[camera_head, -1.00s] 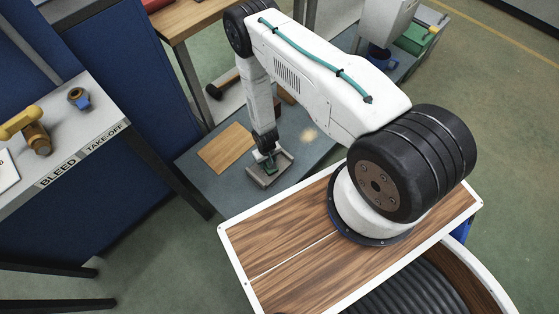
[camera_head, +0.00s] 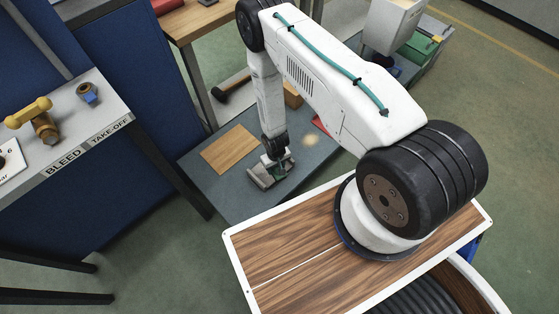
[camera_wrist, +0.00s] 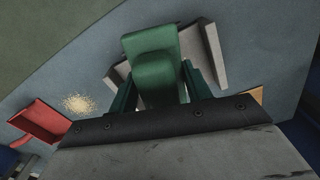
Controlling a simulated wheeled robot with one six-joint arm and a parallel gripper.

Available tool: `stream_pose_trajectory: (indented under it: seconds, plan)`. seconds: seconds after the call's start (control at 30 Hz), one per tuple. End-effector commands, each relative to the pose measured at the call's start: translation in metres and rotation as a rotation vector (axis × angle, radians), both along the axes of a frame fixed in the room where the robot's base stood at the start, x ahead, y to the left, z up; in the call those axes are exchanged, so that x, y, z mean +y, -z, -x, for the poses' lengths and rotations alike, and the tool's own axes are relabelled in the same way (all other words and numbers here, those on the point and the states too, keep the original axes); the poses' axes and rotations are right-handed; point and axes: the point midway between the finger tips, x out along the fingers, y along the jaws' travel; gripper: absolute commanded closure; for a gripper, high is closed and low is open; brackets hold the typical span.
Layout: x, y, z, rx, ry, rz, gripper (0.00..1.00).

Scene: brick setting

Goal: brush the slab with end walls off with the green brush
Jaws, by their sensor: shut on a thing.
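My gripper (camera_head: 275,158) is at the low bench, over the slab with end walls. In the wrist view my gripper (camera_wrist: 158,88) is shut on the green brush (camera_wrist: 152,75), with a finger on each side of it. The grey slab (camera_head: 257,180) lies on the bench top; its end walls stand up at either side. In the wrist view one end wall of the slab (camera_wrist: 213,55) shows right of the brush, and part of the other shows at left. The brush and gripper hide the slab's middle. I cannot tell whether the bristles touch it.
A small pale heap of grains (camera_wrist: 79,103) lies beside a red dustpan (camera_wrist: 42,122). A wooden board (camera_head: 228,148) lies left of the slab on the low bench (camera_head: 215,188). A dark-headed mallet (camera_head: 222,95) lies farther back. A workbench with brass fittings (camera_head: 45,128) stands at left.

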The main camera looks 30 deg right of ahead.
Motion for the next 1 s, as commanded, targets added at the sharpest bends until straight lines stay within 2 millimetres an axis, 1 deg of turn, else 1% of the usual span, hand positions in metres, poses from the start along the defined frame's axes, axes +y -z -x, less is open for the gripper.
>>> stream_pose_trajectory:
  seconds: [0.1,0.33,0.47,0.77,0.87,0.97,1.0]
  plan:
    - [0.0,-0.012,0.0,-0.001,0.001,0.0,0.69]
    - [-0.002,-0.031,0.0,0.0,0.002,0.0,0.69]
    - [-0.002,-0.035,0.0,0.0,0.002,0.0,0.69]
    - [-0.002,-0.035,0.0,0.0,0.003,0.0,0.69]
    - [-0.002,-0.04,-0.008,-0.002,0.005,0.0,0.69]
    - [-0.003,-0.05,-0.022,-0.003,0.008,0.0,0.69]
    - [-0.003,-0.056,-0.031,-0.006,0.01,0.0,0.69]
